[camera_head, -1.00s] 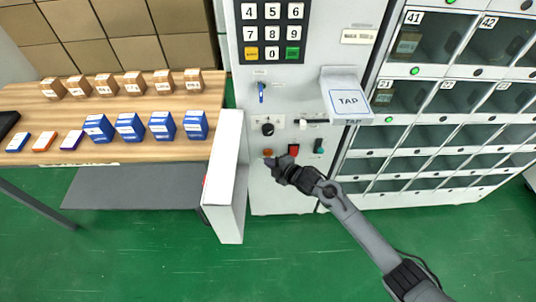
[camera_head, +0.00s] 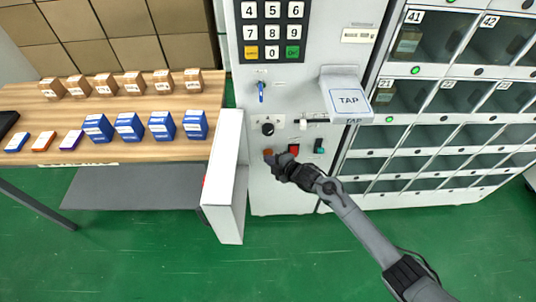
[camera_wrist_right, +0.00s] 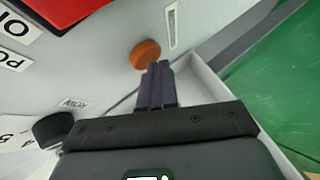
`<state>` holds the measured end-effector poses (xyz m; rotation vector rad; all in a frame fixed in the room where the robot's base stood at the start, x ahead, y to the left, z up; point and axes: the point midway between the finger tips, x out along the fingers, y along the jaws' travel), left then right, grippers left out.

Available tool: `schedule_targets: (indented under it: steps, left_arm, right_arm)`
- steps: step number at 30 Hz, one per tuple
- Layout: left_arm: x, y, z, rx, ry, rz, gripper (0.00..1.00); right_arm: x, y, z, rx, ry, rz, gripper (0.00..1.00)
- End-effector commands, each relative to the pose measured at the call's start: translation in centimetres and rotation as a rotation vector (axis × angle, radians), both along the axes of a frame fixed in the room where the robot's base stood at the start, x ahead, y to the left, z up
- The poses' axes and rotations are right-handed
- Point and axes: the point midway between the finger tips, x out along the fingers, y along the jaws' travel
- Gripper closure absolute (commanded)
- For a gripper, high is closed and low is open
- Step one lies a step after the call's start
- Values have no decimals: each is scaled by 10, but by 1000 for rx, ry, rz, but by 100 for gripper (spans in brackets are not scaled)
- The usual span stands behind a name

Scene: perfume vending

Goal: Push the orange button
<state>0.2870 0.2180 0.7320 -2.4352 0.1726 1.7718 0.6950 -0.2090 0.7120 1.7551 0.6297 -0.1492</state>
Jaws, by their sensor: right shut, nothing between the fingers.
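The orange button (camera_wrist_right: 145,53) is a small round knob on the grey machine panel, seen in the right wrist view just beyond my fingertips. In the head view the orange button (camera_head: 267,152) shows small, at the tip of my right gripper (camera_head: 272,160). My right gripper is shut and empty, and its closed fingers also show in the right wrist view (camera_wrist_right: 157,66). The fingertips overlap the button's lower edge in that view; I cannot tell whether they touch it. My left gripper is not in view.
A red switch (camera_head: 294,149), a green switch (camera_head: 319,146) and a black knob (camera_head: 268,129) sit near the button. An open white door (camera_head: 228,175) stands to its left. A keypad (camera_head: 272,32) and a TAP reader (camera_head: 347,101) are above. Lockers stand right.

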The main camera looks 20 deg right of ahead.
Motion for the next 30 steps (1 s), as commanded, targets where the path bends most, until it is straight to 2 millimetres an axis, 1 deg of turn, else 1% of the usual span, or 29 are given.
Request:
schedule_targets:
  steps: [12,20,26,30]
  left_arm:
    - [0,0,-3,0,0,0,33]
    - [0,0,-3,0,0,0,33]
    - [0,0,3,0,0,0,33]
    - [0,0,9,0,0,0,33]
  right_arm:
    - [5,-2,-1,0,0,0,100]
    - [4,-2,0,0,0,-1,100]
    - [1,-1,1,-1,1,-1,100]
    - [-6,1,2,-1,1,-1,100]
